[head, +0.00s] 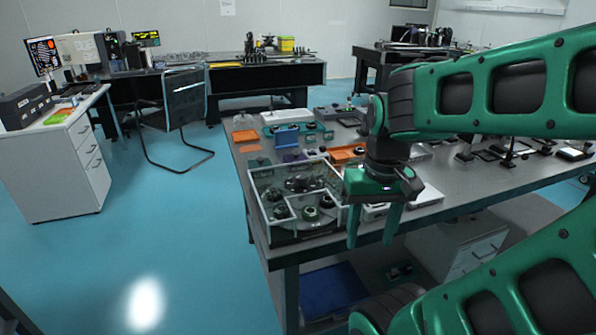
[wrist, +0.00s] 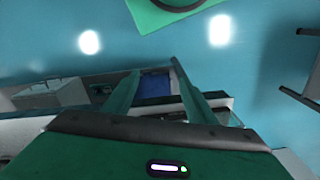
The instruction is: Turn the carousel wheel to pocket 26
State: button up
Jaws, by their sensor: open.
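A clear-walled box (head: 258,207) stands at the near left corner of the optical table. Inside it is what looks like the carousel wheel (head: 296,186), with several dark round parts on and around it. Pocket numbers are too small to read. My green gripper (head: 371,242) hangs just right of the box, fingers pointing down, at the table's front edge. It is open and empty, apart from the wheel. In the wrist view, my two fingers (wrist: 155,68) are spread with nothing between them; the wheel does not show there.
Orange trays (head: 345,154), a blue block (head: 286,138) and small optics crowd the tabletop behind the box. A chair (head: 182,105) and a white cabinet (head: 62,165) stand left. The floor before the table is clear.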

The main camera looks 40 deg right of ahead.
jog(key=w+d+r+n, duration=0.1)
jog(key=w+r+n, duration=0.1)
jog(key=w+r, duration=0.35)
jog(key=w+d+r+n, duration=0.1)
jog(key=w+r, duration=0.1)
jog(key=w, duration=0.7)
notch_tip(320, 180, up, 3)
jog(key=n, duration=0.4)
send_over(299, 175)
jog(key=f, duration=1)
jog(key=shift+d, duration=0.2)
grip_shut()
jog(key=shift+a, duration=0.1)
jog(key=shift+a, duration=0.1)
